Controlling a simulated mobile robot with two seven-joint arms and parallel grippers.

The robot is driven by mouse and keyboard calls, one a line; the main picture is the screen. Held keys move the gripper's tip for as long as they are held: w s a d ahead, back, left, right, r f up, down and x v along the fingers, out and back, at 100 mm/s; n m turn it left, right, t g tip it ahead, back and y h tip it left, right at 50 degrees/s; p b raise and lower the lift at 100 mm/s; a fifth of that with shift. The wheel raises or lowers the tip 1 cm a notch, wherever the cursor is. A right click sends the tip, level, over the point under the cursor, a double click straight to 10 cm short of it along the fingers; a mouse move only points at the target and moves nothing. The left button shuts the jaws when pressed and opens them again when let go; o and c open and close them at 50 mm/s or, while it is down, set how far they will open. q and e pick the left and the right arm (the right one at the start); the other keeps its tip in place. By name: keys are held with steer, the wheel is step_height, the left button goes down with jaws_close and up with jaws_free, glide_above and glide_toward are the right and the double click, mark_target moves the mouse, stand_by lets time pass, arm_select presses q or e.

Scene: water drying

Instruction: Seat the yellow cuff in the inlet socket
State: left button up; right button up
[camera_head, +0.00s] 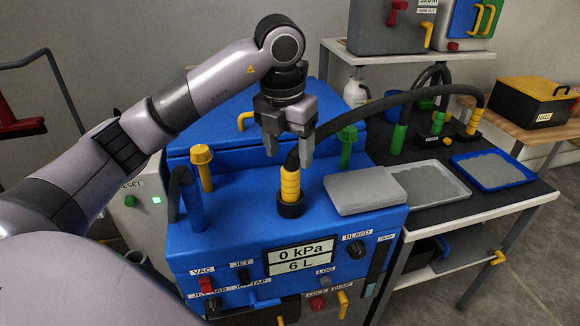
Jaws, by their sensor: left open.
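The ridged yellow cuff (290,184) stands upright at the end of a black hose (365,110). Its lower end is in the black ring of a socket (290,206) on top of the blue machine (240,215). I cannot tell how deep it sits. My left gripper (288,158) is open, pointing down, with its fingertips just above the cuff, one to each side of the hose end. Nothing is between the fingers except possibly the hose end; contact is not visible. My right gripper is not in view.
A grey slab (364,191) lies right of the socket. A yellow-capped post (201,156), a blue hose end (190,205) and a green fitting (347,145) stand nearby. Trays (494,184) and more fittings are on the dark bench at right. The hose arcs over that bench.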

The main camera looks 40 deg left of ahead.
arm_select(q)
step_height(320, 180, up, 6)
steer(key=p, duration=0.1)
steer(key=s+d+f+m+g+h, duration=0.1)
steer(key=s+d+f+m+h, duration=0.1)
steer(key=d+f+h, duration=0.35)
steer(key=s+d+f+m+g+h, duration=0.1)
steer(key=s+d+f+g+h, duration=0.1)
steer(key=d, duration=0.7)
steer(key=s+d+r+n+t+h, duration=0.1)
steer(key=s+d+n+h, duration=0.1)
steer(key=d+h, duration=0.4)
steer(key=s+d+r+n+h, duration=0.1)
steer(key=d+n+h, duration=0.1)
steer(key=d+h, duration=0.35)
steer(key=w+a+f+n+t+y, duration=0.1)
steer(key=a+f+n+t+y, duration=0.4)
steer(key=f+n+t, duration=0.6)
steer(key=w+a+f+n+t+y, duration=0.2)
steer(key=a+f+n+t+y, duration=0.4)
steer(key=n, duration=0.8)
steer(key=s+a+f+n+g+y, duration=0.2)
steer(key=s+f+n+g+y, duration=0.1)
steer(key=s+f, duration=0.4)
steer(key=s+a+f+n+g+y, duration=0.2)
steer(key=s+f, duration=0.4)
steer(key=f, duration=0.3)
steer(key=shift+s+a+n+g+y, duration=0.4)
steer(key=shift+a+n+g, duration=0.1)
steer(key=shift+a+n, duration=0.35)
